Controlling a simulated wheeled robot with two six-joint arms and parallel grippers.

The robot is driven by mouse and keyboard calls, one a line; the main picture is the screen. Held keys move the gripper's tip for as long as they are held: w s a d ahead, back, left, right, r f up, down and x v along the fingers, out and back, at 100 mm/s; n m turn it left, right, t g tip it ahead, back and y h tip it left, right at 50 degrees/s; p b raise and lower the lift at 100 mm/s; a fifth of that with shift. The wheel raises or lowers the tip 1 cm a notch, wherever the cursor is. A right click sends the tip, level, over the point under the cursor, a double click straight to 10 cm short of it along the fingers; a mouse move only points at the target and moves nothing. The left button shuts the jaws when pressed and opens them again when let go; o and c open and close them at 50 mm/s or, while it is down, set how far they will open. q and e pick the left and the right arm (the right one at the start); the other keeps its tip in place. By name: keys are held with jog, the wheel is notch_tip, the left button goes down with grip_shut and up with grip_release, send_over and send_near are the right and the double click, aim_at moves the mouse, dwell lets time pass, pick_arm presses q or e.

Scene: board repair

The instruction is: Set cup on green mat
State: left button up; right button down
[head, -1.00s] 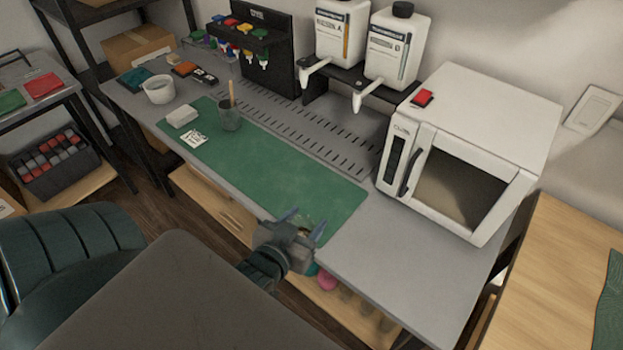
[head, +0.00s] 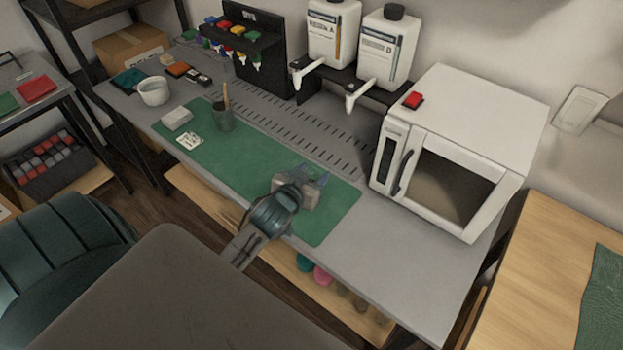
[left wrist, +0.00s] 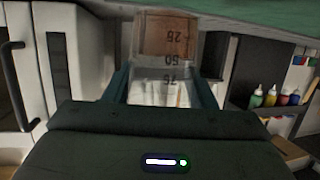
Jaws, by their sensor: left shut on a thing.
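My left gripper (head: 312,176) is over the right part of the green mat (head: 250,157) on the grey bench. It is shut on a clear cup (left wrist: 165,60) with measuring marks, which shows upside down in the left wrist view between the two fingers (left wrist: 163,88). Brownish liquid seems to fill the cup's base end. The mat also shows along the top of that view (left wrist: 250,18). In the head view the cup is mostly hidden by the gripper. I cannot tell whether its base touches the mat. My right gripper is not in view.
A dark grey cup with a stick (head: 222,120), a white block (head: 177,118) and a white card (head: 190,141) lie at the mat's left end. A white microwave (head: 450,150) stands right of the mat. The mat's middle is clear. Dispenser bottles (head: 387,48) stand behind.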

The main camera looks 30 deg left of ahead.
pick_arm(q)
notch_tip(320, 180, down, 2)
jog(key=shift+d+f, duration=0.1)
jog(key=shift+f, duration=0.2)
jog(key=shift+f, duration=0.2)
jog(key=o, duration=1)
jog(key=shift+r, duration=0.15)
jog(key=shift+s, duration=0.2)
jog(key=b+v, duration=0.1)
jog(key=v, duration=1)
jog(key=shift+s+r, duration=0.15)
jog(key=shift+s, duration=0.2)
